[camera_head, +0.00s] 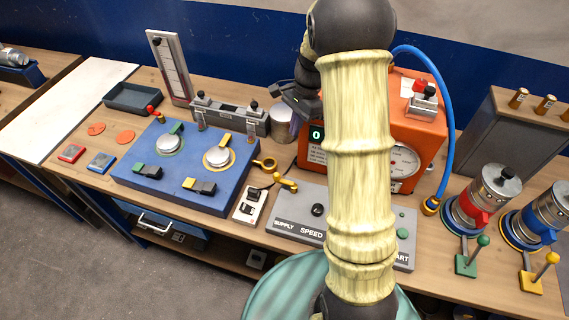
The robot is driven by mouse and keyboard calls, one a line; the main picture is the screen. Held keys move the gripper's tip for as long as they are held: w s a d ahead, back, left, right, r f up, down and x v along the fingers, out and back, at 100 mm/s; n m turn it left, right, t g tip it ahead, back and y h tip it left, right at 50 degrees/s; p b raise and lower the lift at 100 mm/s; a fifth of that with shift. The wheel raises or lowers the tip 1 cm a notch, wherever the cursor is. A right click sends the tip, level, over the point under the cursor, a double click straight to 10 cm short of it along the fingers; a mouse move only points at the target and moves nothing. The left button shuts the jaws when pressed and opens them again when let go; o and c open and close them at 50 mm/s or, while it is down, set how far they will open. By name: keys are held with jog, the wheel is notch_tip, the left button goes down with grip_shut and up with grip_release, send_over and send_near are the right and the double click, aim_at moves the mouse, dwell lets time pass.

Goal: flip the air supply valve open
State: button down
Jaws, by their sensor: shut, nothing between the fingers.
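A grey control panel (300,234) lies at the front of the bench, with the words SUPPLY, SPEED and a partly hidden START. A yellow lever (286,183) sits at its back left corner, behind the SUPPLY label; I take it for the air supply valve. Its exact angle is hard to tell. My pale arm hides the panel's middle right.
An orange machine (424,130) with a gauge and blue hose (448,110) stands behind the panel. Red (485,205) and blue (545,220) canisters stand right.

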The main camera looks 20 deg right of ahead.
aim_at(278, 175)
jog(key=p+x, duration=0.3)
jog(key=x, duration=1.2)
jog(key=shift+f+p, duration=0.1)
jog(key=shift+p, duration=0.25)
